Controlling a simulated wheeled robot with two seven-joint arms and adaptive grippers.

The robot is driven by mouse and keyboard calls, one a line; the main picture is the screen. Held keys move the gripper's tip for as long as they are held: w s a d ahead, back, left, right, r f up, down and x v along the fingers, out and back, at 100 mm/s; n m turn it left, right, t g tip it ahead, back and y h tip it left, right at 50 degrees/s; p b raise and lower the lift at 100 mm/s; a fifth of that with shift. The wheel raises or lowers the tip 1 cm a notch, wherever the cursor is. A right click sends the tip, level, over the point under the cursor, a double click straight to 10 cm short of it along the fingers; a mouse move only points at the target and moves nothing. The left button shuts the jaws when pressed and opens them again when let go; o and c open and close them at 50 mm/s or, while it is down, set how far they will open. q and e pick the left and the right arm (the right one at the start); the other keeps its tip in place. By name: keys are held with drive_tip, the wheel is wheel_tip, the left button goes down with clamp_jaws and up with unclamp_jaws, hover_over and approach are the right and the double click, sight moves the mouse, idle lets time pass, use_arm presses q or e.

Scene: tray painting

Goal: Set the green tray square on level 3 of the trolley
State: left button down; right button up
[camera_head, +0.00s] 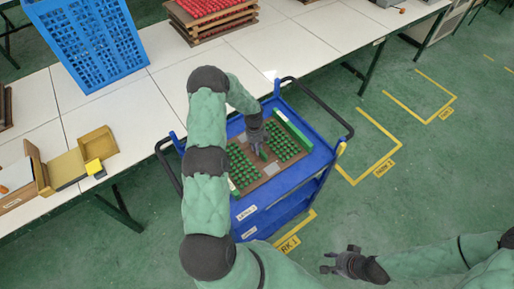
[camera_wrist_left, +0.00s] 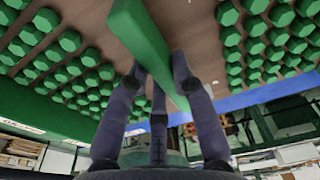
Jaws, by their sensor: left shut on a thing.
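The green tray (camera_head: 292,128) has a brown floor, green edge walls and rows of small green pieces. It is over the top deck of the blue trolley (camera_head: 318,157), its sides roughly in line with the deck's edges. I cannot tell whether it rests fully on the deck. My left gripper (camera_head: 261,150) is at the middle of the tray, shut on its green centre bar. In the left wrist view the fingers (camera_wrist_left: 160,85) close around this bar (camera_wrist_left: 143,40). My right gripper (camera_head: 335,262) is empty, its fingers apart, over the floor in front of the trolley.
White tables (camera_head: 130,98) run behind the trolley, with a blue crate (camera_head: 90,40), stacked red trays (camera_head: 212,20) and yellow-brown boxes (camera_head: 68,168). Black handles (camera_head: 325,108) rise at the trolley's ends. Yellow markings (camera_head: 378,160) lie on open green floor at right.

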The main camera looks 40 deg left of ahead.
use_arm(q)
drive_tip(key=c, duration=1.1)
unclamp_jaws()
drive_tip(key=shift+o, duration=0.2)
